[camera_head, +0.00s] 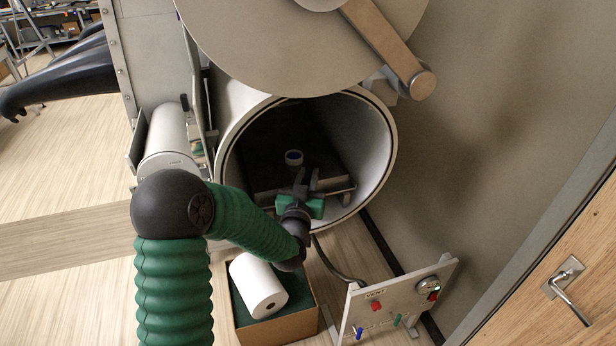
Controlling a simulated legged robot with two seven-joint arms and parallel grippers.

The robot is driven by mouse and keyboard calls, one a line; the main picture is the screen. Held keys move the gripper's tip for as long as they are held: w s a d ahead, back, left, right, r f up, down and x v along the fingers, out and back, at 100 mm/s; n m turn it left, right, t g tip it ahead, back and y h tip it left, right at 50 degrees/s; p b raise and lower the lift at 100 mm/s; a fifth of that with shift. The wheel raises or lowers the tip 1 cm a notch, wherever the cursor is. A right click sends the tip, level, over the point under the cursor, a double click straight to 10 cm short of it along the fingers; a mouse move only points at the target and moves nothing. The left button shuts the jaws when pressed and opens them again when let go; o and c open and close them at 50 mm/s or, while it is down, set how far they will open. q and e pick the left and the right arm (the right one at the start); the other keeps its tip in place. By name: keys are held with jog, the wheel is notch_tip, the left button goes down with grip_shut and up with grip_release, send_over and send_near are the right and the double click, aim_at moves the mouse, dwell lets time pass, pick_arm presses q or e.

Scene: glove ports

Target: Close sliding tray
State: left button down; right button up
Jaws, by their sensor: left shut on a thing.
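The sliding tray (265,199) lies inside a round port chamber (225,150), with its dark bed running back into the shade and a pale metal front edge. My left gripper (307,182) reaches into the mouth of the chamber at the tray's front edge. It is shut on the front of the tray; the exact contact is partly hidden by the fingers and the green part of the gripper. My right gripper is not in view.
A large round door (300,50) with a bar handle hangs open above the chamber. Below stand a cardboard box (275,330) holding a white roll (258,286) and a control panel (385,305). A wall closes the right side; the left floor is open.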

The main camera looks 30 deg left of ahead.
pick_arm(q)
jog(key=shift+d+f, duration=0.1)
jog(key=shift+f, duration=0.1)
jog(key=shift+w+a+b, duration=0.3)
jog(key=shift+a+b, duration=0.05)
jog(key=shift+b, duration=0.15)
jog(key=shift+w+a, duration=0.1)
jog(key=c, duration=1.5)
grip_release()
jog(key=shift+w, duration=0.1)
jog(key=shift+c, duration=0.2)
jog(key=shift+o, duration=1.3)
jog(key=shift+w+a, duration=0.1)
